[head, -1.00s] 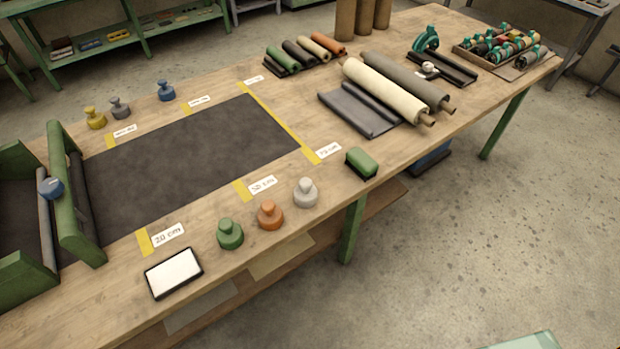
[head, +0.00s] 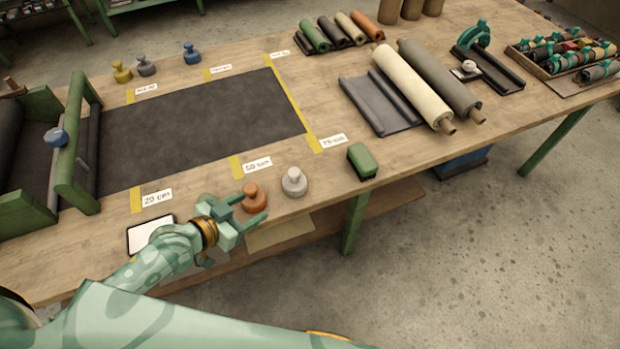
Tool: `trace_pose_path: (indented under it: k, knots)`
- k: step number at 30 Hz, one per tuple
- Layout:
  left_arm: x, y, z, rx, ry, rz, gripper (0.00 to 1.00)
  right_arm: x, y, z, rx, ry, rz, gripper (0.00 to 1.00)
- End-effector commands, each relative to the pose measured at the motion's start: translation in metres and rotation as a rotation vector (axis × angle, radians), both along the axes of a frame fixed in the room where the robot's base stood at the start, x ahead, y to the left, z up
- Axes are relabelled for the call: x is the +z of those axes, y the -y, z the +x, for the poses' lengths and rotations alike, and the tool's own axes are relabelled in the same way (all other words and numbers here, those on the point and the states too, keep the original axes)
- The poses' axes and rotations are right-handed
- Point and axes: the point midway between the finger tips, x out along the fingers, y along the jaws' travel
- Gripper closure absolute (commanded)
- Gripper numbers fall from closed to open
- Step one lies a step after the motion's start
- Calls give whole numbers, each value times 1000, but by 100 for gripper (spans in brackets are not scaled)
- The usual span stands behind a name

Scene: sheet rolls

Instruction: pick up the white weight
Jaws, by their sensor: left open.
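The white weight (head: 294,182) is a pale knobbed piece standing upright near the table's front edge, right of the orange weight (head: 254,201). My left gripper (head: 252,212) is open and empty. Its fingers point right, toward the white weight, and are still apart from it. In the picture they overlap the lower part of the orange weight; I cannot tell whether they touch it. The green weight is hidden behind my left gripper and wrist. My right gripper is out of view.
A green block (head: 362,161) stands right of the white weight. A dark sheet (head: 200,125) with yellow marks lies behind. A white-screened tablet (head: 140,236) is partly covered by my left arm. Rolls (head: 412,85) lie farther right. Bare tabletop surrounds the white weight.

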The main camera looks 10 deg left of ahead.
Motion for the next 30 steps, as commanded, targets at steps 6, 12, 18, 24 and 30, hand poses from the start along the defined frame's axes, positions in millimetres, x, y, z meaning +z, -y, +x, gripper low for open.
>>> trace_pose_path:
  k: [6, 12, 18, 24, 30]
  knots:
    - [14, -1, 25, 22, 50, -79, 42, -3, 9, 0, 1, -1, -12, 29]
    - [-6, 22, 65, 21, 50, -80, 42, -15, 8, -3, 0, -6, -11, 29]
    - [-21, 38, 94, 21, 47, -77, 42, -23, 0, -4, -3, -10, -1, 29]
    - [-27, 45, 107, 20, 46, -76, 42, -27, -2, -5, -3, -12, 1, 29]
    - [-41, 60, 135, 21, 46, -76, 42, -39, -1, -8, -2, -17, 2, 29]
